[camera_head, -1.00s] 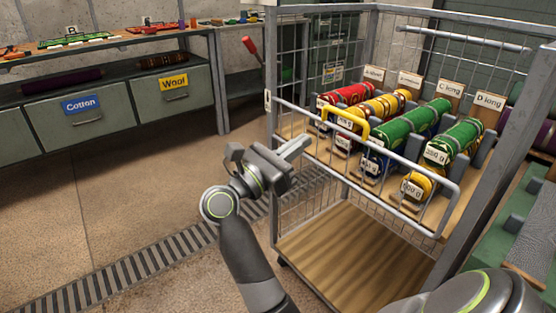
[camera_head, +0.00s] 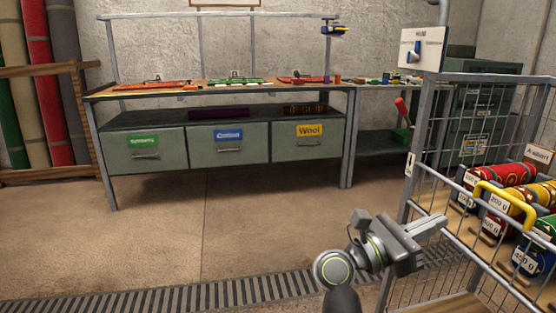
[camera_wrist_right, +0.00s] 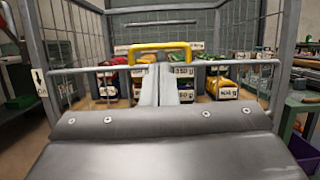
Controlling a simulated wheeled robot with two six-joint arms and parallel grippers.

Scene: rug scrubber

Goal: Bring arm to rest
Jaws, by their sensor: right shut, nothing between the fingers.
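My right gripper (camera_head: 432,228) is at the lower right of the head view, beside the wire cart (camera_head: 412,180) on its left side. Its fingers point right toward the cart's front bar, and they are shut with nothing between them. In the right wrist view the closed fingers (camera_wrist_right: 166,84) point at the cart's front bar and the yellow handle (camera_wrist_right: 160,47). Whether they touch the bar cannot be told. My left gripper does not show in either view.
The cart holds several labelled rolls, among them red ones (camera_head: 503,174). A workbench (camera_head: 225,91) with Cotton and Wool drawers stands at the back. Upright rug rolls (camera_head: 50,95) stand at the left. A floor grate (camera_head: 200,297) crosses the front. The middle floor is clear.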

